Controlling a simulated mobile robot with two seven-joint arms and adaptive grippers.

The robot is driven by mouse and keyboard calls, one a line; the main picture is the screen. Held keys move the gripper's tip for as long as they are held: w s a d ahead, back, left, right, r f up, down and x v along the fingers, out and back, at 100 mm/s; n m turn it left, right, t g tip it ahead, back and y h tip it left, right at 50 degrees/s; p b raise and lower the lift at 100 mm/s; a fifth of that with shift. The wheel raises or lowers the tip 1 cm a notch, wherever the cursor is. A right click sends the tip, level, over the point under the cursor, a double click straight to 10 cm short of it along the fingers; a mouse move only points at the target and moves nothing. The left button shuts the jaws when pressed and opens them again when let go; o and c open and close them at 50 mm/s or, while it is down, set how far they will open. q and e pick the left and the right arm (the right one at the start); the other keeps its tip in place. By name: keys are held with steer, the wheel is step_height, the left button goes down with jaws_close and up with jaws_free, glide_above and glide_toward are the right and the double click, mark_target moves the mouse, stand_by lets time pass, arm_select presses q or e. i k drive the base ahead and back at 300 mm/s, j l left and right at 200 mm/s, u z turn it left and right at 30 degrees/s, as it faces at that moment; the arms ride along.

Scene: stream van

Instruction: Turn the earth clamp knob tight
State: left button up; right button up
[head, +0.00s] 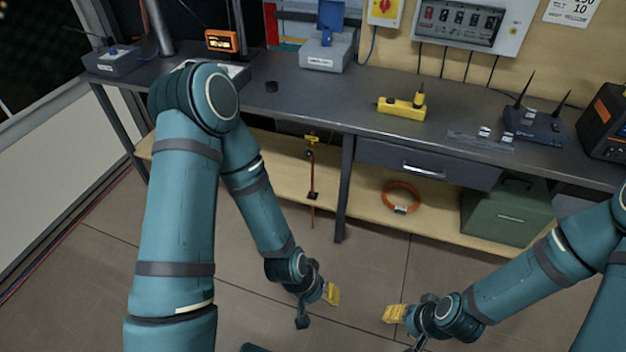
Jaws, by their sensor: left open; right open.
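The earth clamp (312,140) is a small yellow piece near the top of an upright copper-coloured rod (312,175) below the bench's front edge. A small dark round part just below the yellow piece looks like its knob (309,154); its setting is too small to tell. My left gripper (317,308) is open and empty, low in front of the bench and well apart from the clamp. My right gripper (404,329) is open and empty, further right and also away from the clamp. Its lower finger is partly cut off by the picture's bottom edge.
The grey bench (310,112) has a drawer (425,165) and a leg (344,190) right of the rod. On the wooden lower shelf (365,205) lie an orange cable coil (401,196) and a green box (507,212). The floor in front is clear.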

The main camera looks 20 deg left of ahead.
mark_target(308, 154)
steer(key=i+j+z, duration=0.45)
steer(key=i+j, duration=0.35)
